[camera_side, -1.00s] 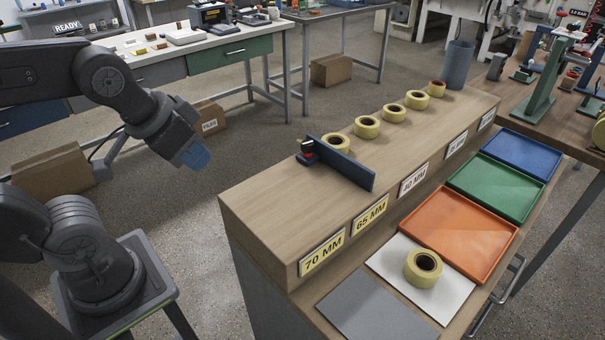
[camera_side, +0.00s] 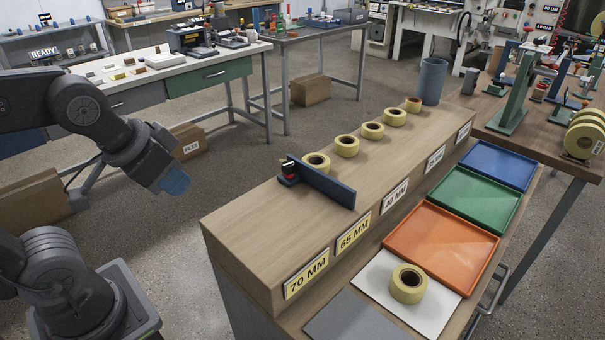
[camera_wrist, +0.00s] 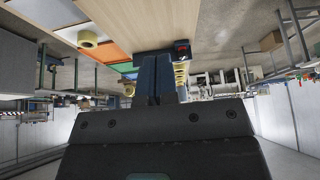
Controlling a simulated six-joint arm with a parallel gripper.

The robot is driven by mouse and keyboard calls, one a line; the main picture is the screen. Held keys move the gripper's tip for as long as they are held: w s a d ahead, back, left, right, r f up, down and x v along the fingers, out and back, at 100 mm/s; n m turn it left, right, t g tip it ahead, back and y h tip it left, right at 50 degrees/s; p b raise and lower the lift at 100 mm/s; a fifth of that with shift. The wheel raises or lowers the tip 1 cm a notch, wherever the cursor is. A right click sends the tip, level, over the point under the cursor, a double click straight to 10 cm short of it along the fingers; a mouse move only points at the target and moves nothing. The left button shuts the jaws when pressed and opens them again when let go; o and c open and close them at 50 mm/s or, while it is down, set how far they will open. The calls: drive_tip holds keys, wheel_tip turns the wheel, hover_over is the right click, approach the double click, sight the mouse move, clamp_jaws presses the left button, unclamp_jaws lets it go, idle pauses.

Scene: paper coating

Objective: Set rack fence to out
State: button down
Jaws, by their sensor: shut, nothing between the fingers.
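The rack fence (camera_side: 322,184) is a dark blue upright plate lying across the top of the wooden rack (camera_side: 255,215), between the roll at the near end of the row and the 65 MM label. A small clamp with a red knob (camera_side: 290,168) sits at its left end. The clamp also shows in the wrist view (camera_wrist: 181,47). My gripper (camera_side: 175,181) has blue fingers and hangs in the air left of the rack, clear of the fence. In the wrist view its fingers (camera_wrist: 157,80) are together with nothing held. They partly block the view ahead.
Several yellow tape rolls (camera_side: 346,146) stand in a row along the rack top. One roll (camera_side: 409,284) sits on a white sheet below the front labels. Orange (camera_side: 440,243), green (camera_side: 474,199) and blue (camera_side: 497,162) trays lie behind it. A grey-blue cup (camera_side: 432,82) stands at the far end.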

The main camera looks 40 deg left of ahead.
drive_tip(key=c, duration=1.8)
unclamp_jaws()
drive_tip(key=shift+c, duration=0.2)
drive_tip(key=shift+o, duration=0.7)
drive_tip(key=shift+r, duration=0.1)
drive_tip(key=o, duration=0.5)
drive_tip(key=w+r+m, duration=0.2)
drive_tip(key=w, duration=0.1)
drive_tip(key=w+r+m+g, duration=0.1)
drive_tip(key=w, duration=0.1)
drive_tip(key=shift+d, duration=0.25)
drive_tip(key=shift+c, duration=0.2)
drive_tip(key=shift+o, duration=0.2)
drive_tip(key=w+d+r+m+g, duration=0.1)
drive_tip(key=w+r+m, duration=0.1)
drive_tip(key=w+m, duration=0.3)
drive_tip(key=w, duration=0.4)
drive_tip(key=shift+d+r+g, duration=0.15)
drive_tip(key=shift+d+g, duration=0.05)
drive_tip(key=shift+g, duration=0.1)
drive_tip(key=m+g, duration=0.3)
drive_tip(key=m, duration=0.7)
approach(329, 178)
wheel_tip(329, 178, down, 12)
drive_tip(key=shift+w+f, duration=0.1)
